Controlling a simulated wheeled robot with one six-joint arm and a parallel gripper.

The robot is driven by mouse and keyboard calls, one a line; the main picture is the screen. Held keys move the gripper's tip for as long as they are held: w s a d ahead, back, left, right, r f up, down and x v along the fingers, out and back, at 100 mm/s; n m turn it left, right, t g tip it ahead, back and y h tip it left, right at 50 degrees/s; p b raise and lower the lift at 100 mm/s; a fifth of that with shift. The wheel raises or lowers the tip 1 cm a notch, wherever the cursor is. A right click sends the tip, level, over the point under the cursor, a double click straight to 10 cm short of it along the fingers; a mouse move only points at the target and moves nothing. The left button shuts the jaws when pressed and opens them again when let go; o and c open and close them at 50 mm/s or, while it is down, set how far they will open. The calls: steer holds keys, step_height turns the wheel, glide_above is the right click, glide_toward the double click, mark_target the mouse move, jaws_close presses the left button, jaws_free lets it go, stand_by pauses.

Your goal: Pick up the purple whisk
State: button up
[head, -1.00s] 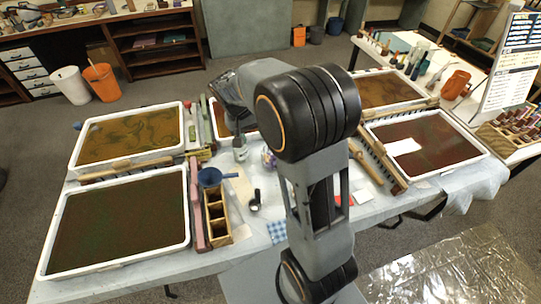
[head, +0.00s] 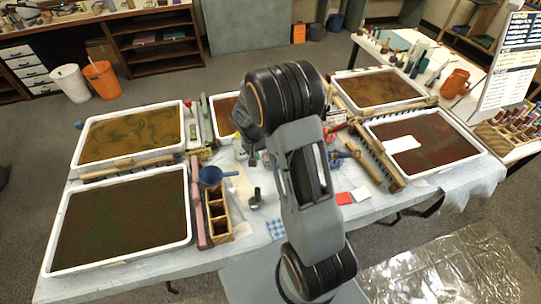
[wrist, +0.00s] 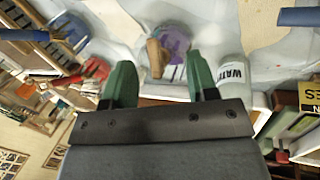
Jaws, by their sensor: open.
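In the wrist view, a round purple-and-grey thing (wrist: 176,42) lies just beyond my fingertips, with a tan wooden piece (wrist: 155,57) at its left side. This may be the purple whisk, seen nearly end-on, but I cannot make out its wires. My gripper (wrist: 160,78) is open, its two green fingers apart and nothing between them. The purple thing lies ahead of the gap, a little right of its middle. In the head view my arm hides that spot, and no purple whisk can be picked out.
A white bottle lettered "WAT" (wrist: 232,72) stands close beside the right finger. In the head view, trays stand on both sides, such as the front left tray (head: 187,228). A wooden box (head: 217,214) and a blue pan (head: 211,175) stand left of my arm.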

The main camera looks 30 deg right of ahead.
steer(key=shift+x, duration=1.5)
steer(key=shift+c, duration=0.5)
jaws_close()
